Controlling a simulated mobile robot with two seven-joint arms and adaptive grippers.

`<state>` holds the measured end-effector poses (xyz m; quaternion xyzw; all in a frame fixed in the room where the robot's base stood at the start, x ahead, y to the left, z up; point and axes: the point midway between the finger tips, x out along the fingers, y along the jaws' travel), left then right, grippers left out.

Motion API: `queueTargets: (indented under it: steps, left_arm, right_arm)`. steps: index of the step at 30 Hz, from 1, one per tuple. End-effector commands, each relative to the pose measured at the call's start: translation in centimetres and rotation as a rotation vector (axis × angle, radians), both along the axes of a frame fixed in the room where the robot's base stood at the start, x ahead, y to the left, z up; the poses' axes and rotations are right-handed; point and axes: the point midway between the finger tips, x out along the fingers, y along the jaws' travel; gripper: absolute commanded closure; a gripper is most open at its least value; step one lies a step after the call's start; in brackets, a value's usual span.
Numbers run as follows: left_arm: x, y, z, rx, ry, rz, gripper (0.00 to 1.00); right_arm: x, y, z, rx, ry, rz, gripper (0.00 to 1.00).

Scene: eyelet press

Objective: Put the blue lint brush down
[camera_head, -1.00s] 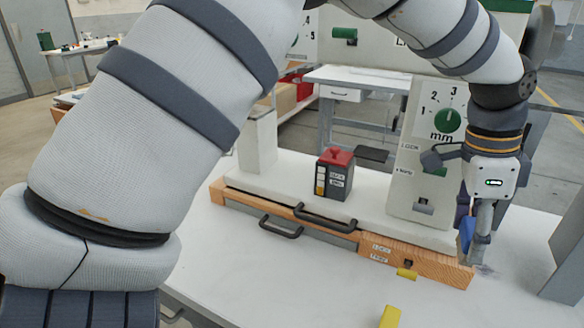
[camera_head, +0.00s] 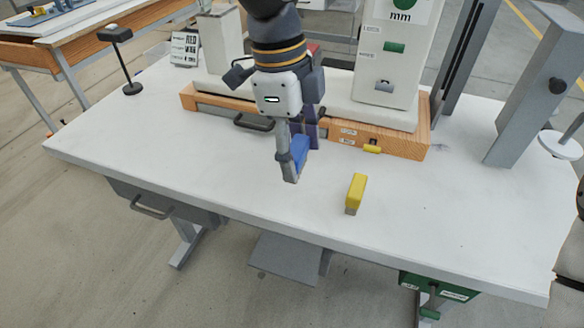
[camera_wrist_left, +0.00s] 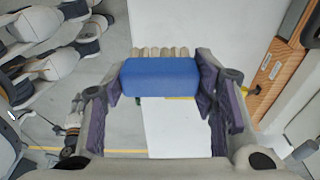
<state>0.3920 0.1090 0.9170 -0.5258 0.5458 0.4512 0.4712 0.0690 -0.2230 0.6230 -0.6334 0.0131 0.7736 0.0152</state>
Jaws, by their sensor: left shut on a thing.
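The blue lint brush (camera_head: 300,150) is held by my left gripper (camera_head: 291,168), above the white tabletop, in front of the wooden base of the press. In the left wrist view the brush's blue body (camera_wrist_left: 160,78) lies crosswise between the two purple-padded fingers (camera_wrist_left: 160,98), with pale bristles along its far side. The fingers are shut on the brush. In the head view the fingers hide part of the brush, and I cannot tell its exact height over the table. My right gripper is not seen.
The press (camera_head: 390,60) stands on a wooden base (camera_head: 395,143) at the back of the white table (camera_head: 120,140). A yellow block-like item with a grey end (camera_head: 356,192) stands to the right of the gripper. The tabletop's left and front areas are clear.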

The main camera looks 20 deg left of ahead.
Motion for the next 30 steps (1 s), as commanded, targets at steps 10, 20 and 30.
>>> queueTargets:
  steps: [10,20,30]
  left_arm:
    - [4.1,1.5,-5.6,0.0,0.005,0.001,0.7]
    - [4.7,1.7,-9.0,0.0,-0.002,0.001,0.7]
    - [4.6,1.7,-9.3,0.0,-0.001,0.001,0.27]
  right_arm:
    - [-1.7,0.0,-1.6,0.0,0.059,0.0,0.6]
    - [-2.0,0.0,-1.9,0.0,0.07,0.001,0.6]
    - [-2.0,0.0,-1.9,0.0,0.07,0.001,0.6]
